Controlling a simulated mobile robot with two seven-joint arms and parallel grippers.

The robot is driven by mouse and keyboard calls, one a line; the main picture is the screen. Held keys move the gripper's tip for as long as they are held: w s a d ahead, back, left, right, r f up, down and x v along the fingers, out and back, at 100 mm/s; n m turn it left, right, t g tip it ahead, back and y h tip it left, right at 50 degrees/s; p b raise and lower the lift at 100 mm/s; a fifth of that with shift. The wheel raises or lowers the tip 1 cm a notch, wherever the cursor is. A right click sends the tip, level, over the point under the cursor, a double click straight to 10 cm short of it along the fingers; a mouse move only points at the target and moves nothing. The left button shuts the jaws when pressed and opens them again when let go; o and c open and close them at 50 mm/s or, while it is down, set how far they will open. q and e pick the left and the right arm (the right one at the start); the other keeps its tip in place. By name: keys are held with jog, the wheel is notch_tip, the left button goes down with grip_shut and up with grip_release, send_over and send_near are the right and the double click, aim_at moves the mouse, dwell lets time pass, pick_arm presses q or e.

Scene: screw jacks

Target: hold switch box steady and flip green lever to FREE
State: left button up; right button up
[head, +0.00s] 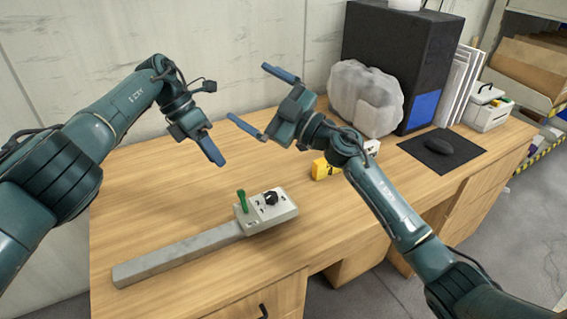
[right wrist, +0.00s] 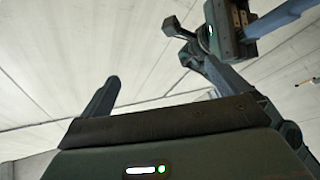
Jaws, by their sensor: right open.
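The switch box (head: 285,215) is a pale grey box on the wooden desk, with a black knob (head: 271,198) on top. The green lever (head: 242,201) stands nearly upright at its left end. Lettering on the box is too small to read. My left gripper (head: 217,156) hangs in the air above and behind the box, apart from it; its fingers overlap in the head view. It also shows at the top right of the right wrist view (right wrist: 235,30). My right gripper (head: 248,91) is open and empty, high above the desk and pointing left, away from the box.
A grey bar (head: 180,256) extends left from the box along the desk (head: 150,190). A yellow object (head: 321,170) lies behind the box. A wrapped pale bundle (head: 365,98), black computer case (head: 400,50) and mouse (head: 439,146) on a mat stand right.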

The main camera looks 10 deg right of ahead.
jog(key=w+a+r+n+g, duration=0.1)
jog(key=w+r+n+g, duration=0.2)
jog(key=r, duration=0.2)
jog(key=g+h, duration=1.1)
jog(key=h, duration=0.6)
send_near(284, 199)
notch_tip(284, 199, down, 12)
